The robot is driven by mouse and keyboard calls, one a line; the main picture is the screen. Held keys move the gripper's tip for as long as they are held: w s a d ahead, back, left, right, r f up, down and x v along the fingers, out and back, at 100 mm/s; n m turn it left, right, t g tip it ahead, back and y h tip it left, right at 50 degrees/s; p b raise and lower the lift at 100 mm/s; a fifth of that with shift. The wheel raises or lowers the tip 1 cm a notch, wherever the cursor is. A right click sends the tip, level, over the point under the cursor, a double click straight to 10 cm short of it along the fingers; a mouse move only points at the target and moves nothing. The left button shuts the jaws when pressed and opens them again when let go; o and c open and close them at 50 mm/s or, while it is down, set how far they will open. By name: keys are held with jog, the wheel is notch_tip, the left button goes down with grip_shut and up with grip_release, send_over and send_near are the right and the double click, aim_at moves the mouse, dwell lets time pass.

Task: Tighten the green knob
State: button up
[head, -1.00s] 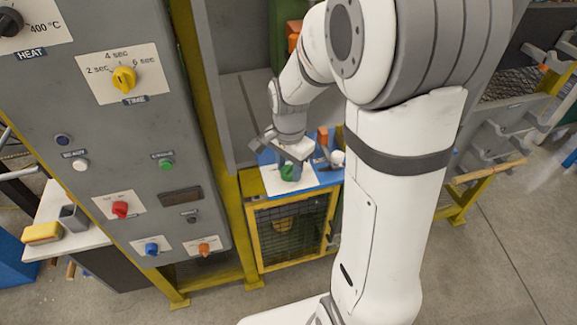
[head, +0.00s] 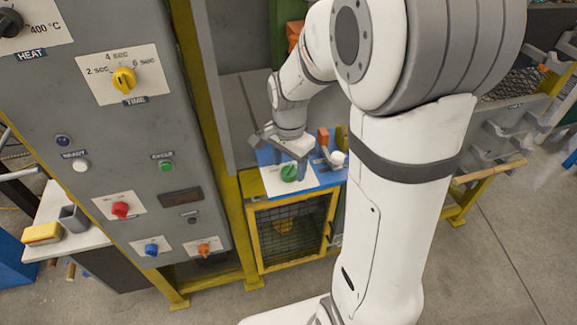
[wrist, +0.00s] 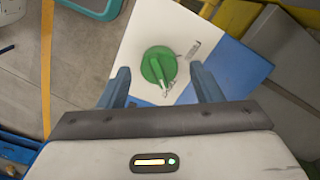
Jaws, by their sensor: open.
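The green knob (wrist: 158,67) sits on a white plate (wrist: 140,28) on a blue surface. It is round with a raised grip bar that points down and slightly right in the wrist view. In the head view the knob (head: 289,173) shows on the white plate just below my gripper (head: 290,152). In the wrist view my gripper (wrist: 160,88) is open, with one blue-grey finger on each side of the knob's lower part. The fingers look apart from the knob; their height above it is hard to tell.
A grey control panel (head: 120,190) with other knobs and buttons stands at the left. A yellow frame with a mesh cage (head: 285,232) is under the blue surface (head: 325,179). An orange block (head: 322,137) and a white ball-topped part (head: 337,158) stand close to the right.

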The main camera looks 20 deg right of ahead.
aim_at(289, 168)
notch_tip(289, 168, up, 7)
jog(key=shift+f, duration=0.2)
dwell(0.4)
jog(key=s+r+n+t, duration=0.2)
jog(key=s+n, duration=0.9)
jog(key=s, duration=0.3)
jog(key=shift+s+r+n+t, duration=0.2)
jog(key=shift+n+t, duration=0.1)
jog(key=shift+n, duration=0.1)
